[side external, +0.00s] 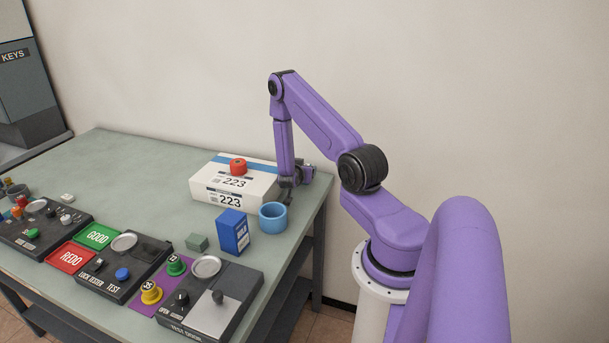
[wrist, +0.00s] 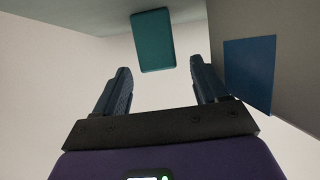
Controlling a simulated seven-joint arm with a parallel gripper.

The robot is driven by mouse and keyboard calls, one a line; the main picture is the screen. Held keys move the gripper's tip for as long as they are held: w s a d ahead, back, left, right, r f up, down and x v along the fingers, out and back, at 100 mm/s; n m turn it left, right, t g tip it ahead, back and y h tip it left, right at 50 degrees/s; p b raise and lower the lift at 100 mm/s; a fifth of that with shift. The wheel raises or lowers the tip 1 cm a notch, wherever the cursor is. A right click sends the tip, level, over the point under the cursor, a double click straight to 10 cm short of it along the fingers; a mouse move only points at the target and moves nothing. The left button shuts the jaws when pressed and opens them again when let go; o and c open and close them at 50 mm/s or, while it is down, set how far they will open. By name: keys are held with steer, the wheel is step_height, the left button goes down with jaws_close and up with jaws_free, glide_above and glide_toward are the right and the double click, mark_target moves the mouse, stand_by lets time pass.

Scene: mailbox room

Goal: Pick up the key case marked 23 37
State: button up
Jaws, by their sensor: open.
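My gripper (side external: 287,192) is low at the right end of the white box marked 223 (side external: 211,190). In the wrist view my gripper (wrist: 160,75) shows two dark fingers spread apart with nothing between them. A teal rounded rectangular piece (wrist: 154,40) lies beyond the fingertips, roughly centred between them and apart from both. No 23 37 mark can be read on it or on anything else, so I cannot tell whether it is the key case. I cannot pick out this piece in the side view.
A red round piece (side external: 238,166) sits on the white box. Test panels line the table's front. The table (side external: 130,165) is clear left of the white box.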

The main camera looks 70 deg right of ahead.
steer(key=shift+x, duration=1.75)
steer(key=c, duration=1.1)
steer(key=shift+r, duration=0.15)
